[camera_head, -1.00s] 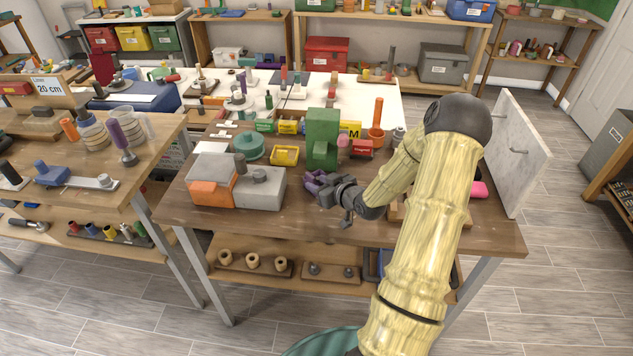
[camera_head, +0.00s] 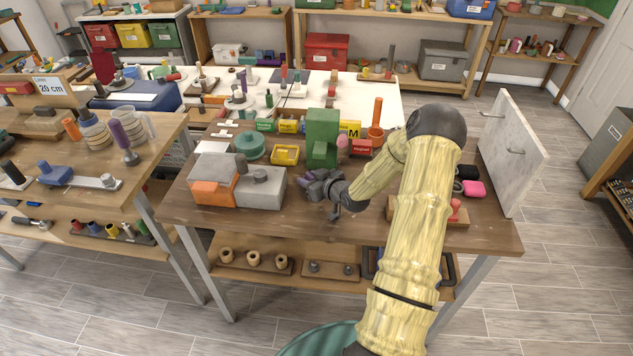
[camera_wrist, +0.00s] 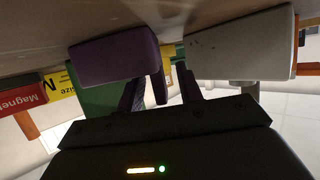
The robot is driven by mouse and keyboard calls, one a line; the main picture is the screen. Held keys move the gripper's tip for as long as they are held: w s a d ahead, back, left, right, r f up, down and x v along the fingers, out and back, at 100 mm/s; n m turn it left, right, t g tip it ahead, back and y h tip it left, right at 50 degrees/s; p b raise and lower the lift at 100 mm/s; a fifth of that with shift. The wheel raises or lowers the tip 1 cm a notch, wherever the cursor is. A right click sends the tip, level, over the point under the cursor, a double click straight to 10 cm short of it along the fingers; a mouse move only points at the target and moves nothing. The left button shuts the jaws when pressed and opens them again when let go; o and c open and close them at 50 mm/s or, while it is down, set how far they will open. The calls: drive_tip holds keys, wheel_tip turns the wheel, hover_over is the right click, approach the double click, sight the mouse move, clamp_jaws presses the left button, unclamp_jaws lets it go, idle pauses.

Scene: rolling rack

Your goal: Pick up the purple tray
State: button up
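The purple tray (camera_head: 306,176) is a small purple shape on the wooden table between the grey-and-orange box and the green block. It is largely hidden behind my gripper (camera_head: 312,186) in the head view. In the wrist view, which is upside down, a purple block (camera_wrist: 112,56) lies close in front of the dark fingers, toward the left. My gripper (camera_wrist: 166,85) shows a gap between its fingers and looks open. It is low over the table, very near the purple tray. Whether the fingers touch it cannot be seen.
The grey-and-orange box (camera_head: 262,190) stands close to the left of my gripper. The green block (camera_head: 322,135) stands just behind it, with a yellow tray (camera_head: 285,155) and a red box (camera_head: 361,147) nearby. A white panel (camera_head: 512,150) stands at the table's right end.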

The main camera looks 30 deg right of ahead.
idle(0.3)
clamp_jaws()
drive_tip(key=shift+r, duration=0.1)
drive_tip(key=shift+r+b, duration=0.35)
drive_tip(key=shift+r, duration=0.4)
wheel_tip(320, 180, up, 2)
drive_tip(key=shift+b, duration=0.35)
drive_tip(key=s+d+b, duration=0.1)
drive_tip(key=s, duration=0.5)
drive_tip(key=s+d+b, duration=0.1)
drive_tip(key=s, duration=0.5)
drive_tip(key=s+d+b, duration=0.1)
drive_tip(key=s, duration=0.4)
drive_tip(key=shift+s+d, duration=0.25)
drive_tip(key=shift+s, duration=0.15)
drive_tip(key=shift+f, duration=0.1)
